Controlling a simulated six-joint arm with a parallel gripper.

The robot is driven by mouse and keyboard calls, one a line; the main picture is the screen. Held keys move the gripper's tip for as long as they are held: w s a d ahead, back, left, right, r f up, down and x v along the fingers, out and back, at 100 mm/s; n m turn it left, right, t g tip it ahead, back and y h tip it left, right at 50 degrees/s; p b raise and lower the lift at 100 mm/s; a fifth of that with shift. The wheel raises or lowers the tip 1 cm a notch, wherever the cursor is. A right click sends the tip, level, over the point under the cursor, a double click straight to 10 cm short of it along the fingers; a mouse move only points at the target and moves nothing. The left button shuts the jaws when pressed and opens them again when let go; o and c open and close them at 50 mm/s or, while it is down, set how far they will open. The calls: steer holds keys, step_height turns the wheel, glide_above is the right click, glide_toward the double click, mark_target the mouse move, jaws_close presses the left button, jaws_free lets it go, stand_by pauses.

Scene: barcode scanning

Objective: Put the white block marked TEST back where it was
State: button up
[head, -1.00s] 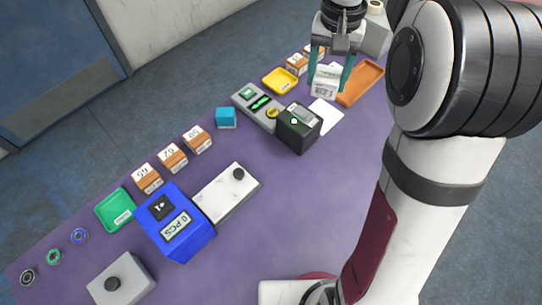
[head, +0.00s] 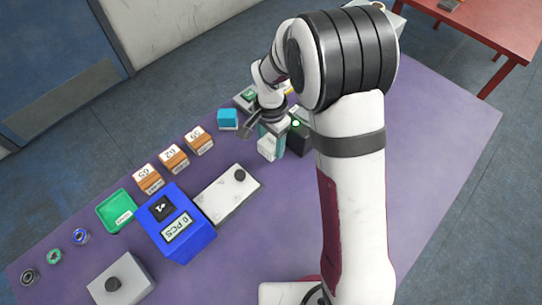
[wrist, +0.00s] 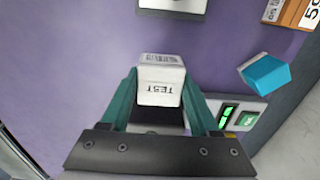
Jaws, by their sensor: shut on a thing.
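The white block marked TEST (head: 267,147) is held between the teal fingers of my gripper (head: 270,136), just left of the black box with a green light (head: 300,138). In the wrist view the block (wrist: 161,72) shows its TEST label upside down and a barcode on another face. My gripper (wrist: 160,92) is shut on its two sides there. The block appears to be above the purple table (head: 440,130), but the height is hard to tell.
A white plate with a black knob (head: 226,195), a blue counter box (head: 176,232) and a green tray (head: 116,210) lie lower left. The table's right side is clear.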

mark_target(271, 155)
step_height(271, 155, down, 6)
steer(key=shift+r, duration=0.15)
steer(key=o, duration=1.5)
steer(key=shift+c, duration=0.2)
